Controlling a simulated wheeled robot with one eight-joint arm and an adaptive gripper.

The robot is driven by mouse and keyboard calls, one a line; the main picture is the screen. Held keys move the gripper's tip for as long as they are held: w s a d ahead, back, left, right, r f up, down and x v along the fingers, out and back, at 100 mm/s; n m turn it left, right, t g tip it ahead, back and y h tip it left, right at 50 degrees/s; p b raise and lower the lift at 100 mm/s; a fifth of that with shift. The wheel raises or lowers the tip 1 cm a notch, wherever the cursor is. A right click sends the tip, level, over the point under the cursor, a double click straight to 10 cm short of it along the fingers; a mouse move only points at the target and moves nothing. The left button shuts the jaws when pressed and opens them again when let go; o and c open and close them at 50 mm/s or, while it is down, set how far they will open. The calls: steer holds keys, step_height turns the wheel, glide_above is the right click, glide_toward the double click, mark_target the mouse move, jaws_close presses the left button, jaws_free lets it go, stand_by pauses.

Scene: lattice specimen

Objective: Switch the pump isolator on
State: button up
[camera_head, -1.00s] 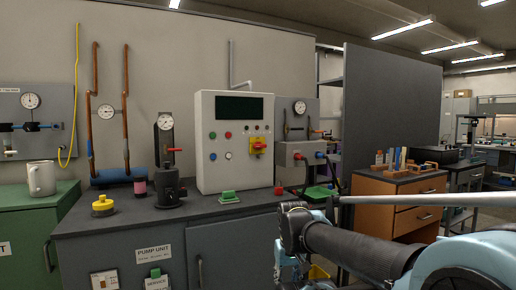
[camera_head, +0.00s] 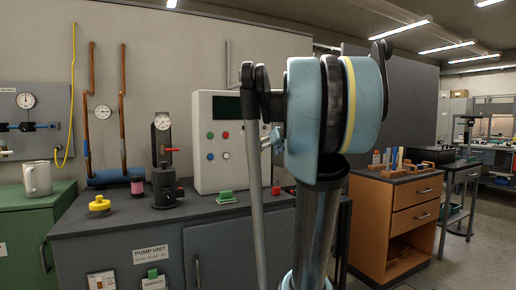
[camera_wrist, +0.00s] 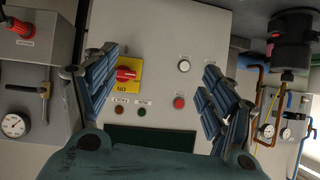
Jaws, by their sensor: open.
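The pump isolator looks to be the red rotary knob on a yellow plate (camera_wrist: 126,74) on the grey control panel (camera_wrist: 165,35), seen upside down in the wrist view. Its handle lies roughly sideways in that picture, and lettering shows on the plate. My gripper (camera_wrist: 158,64) is open and empty in front of the panel, with its fingers spread. The knob shows between the fingers, close to the left one; I cannot tell the gap in depth. In the head view my arm hides the knob, and the panel's left part (camera_head: 208,170) stays visible.
A white button (camera_wrist: 184,65) and a red button (camera_wrist: 179,102) sit on the panel between my fingers. A black valve body (camera_wrist: 292,42) and a gauge panel are at the right.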

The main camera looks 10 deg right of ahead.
steer(key=w+d+r+t, duration=0.2)
steer(key=w+d+r, duration=0.2)
steer(key=w+r, duration=0.25)
steer(key=x, duration=1.6)
steer(key=shift+w+d+f, duration=0.1)
steer(key=shift+w+f, duration=0.15)
steer(key=shift+w, duration=0.05)
steer(key=shift+c, duration=0.3)
steer(key=c, duration=1)
